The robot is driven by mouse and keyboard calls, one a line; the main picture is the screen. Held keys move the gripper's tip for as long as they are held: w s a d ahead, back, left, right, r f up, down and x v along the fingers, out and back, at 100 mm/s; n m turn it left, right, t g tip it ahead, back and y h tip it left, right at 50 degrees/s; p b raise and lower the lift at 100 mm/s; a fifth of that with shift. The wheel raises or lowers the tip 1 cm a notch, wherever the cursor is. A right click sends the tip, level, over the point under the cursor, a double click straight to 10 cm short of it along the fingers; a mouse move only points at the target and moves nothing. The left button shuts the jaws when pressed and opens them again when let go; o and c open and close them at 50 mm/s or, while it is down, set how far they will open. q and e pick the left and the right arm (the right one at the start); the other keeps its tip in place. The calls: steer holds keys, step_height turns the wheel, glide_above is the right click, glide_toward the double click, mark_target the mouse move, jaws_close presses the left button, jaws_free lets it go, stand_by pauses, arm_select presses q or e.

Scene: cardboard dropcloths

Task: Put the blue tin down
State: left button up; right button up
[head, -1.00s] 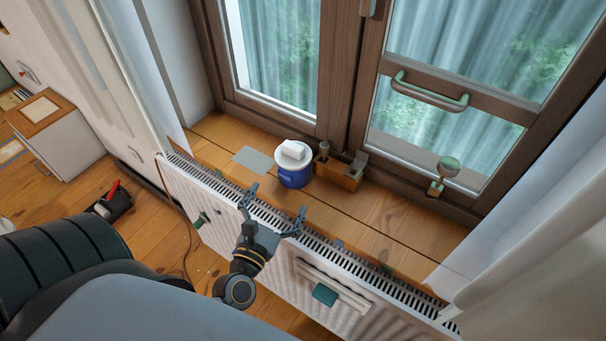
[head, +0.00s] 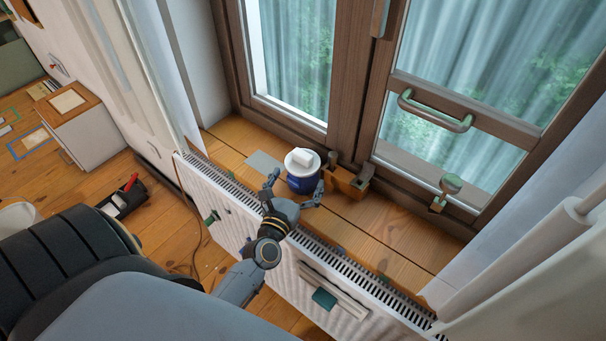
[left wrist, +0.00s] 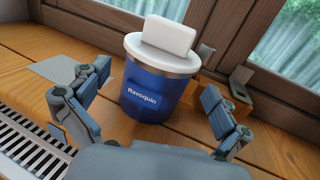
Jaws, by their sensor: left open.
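The blue tin (head: 302,184) stands upright on the wooden windowsill (head: 385,236). It has a white lid with a white block (head: 302,157) on top. In the left wrist view the tin (left wrist: 152,98) bears the label "Ravoquin". My left gripper (head: 296,185) is open, with its fingers spread on either side of the tin's near side. In the left wrist view the gripper (left wrist: 150,108) shows gaps between both fingers and the tin. My right gripper is not in view.
A wooden box (head: 346,183) stands just right of the tin by the window frame. A flat grey sheet (head: 263,164) lies left of it. The white radiator (head: 235,215) runs along the sill's front. The sill is clear farther right.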

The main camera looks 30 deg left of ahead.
mark_target(304, 164)
arm_select(q)
steer(key=x, duration=0.3)
steer(key=p+x, duration=0.1)
steer(key=shift+w+a+r, duration=0.1)
steer(key=shift+w+r, duration=0.15)
steer(key=shift+w, duration=0.05)
steer(key=shift+s, duration=0.1)
steer(key=shift+c, duration=0.2)
steer(key=c, duration=1.4)
